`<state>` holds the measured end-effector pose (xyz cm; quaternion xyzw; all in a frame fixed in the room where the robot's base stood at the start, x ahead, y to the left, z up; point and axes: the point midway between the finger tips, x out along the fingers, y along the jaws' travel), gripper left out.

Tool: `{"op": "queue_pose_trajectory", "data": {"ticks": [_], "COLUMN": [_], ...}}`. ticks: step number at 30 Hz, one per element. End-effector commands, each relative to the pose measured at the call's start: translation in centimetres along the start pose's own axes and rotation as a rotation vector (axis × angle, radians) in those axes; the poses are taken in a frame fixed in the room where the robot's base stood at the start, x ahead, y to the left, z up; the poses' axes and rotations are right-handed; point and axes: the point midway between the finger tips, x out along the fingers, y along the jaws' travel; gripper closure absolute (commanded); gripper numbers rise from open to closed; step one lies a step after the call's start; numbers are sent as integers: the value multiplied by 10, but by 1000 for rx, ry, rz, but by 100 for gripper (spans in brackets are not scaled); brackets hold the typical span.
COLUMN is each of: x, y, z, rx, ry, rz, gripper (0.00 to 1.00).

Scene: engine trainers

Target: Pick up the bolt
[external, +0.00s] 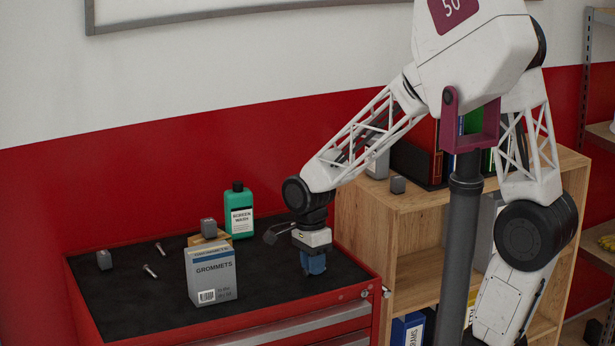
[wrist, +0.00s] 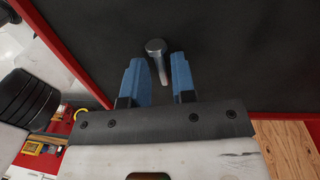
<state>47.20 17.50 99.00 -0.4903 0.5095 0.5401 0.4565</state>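A grey metal bolt (wrist: 156,50) lies on the black worktop in the wrist view, its round head pointing away from my gripper and its shank running back between the fingers. My gripper (wrist: 158,65) has two blue fingers spread apart, one on each side of the bolt, with a gap on both sides. In the external view my gripper (external: 313,265) points down low over the right part of the worktop, and the bolt near it cannot be made out. Two other small bolts, a front one (external: 150,271) and a rear one (external: 160,248), lie on the left part.
A grey grommets box (external: 211,275) stands left of my gripper. Behind it are a green screen wash bottle (external: 239,210) and a grey block (external: 208,228) on a wooden piece. Another grey block (external: 104,260) sits far left. A wooden shelf (external: 425,207) stands at right.

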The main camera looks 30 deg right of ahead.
Motion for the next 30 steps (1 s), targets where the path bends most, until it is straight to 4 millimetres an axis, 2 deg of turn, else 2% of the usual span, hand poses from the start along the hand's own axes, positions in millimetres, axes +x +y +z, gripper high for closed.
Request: {"op": "queue_pose_trajectory", "data": {"ticks": [18, 23, 30], "x": [3, 3, 3], "y": [0, 0, 0], "z": [0, 0, 0], "rx": [0, 0, 0], "ry": [0, 0, 0], "rz": [0, 0, 0], "gripper": [75, 100, 100]}}
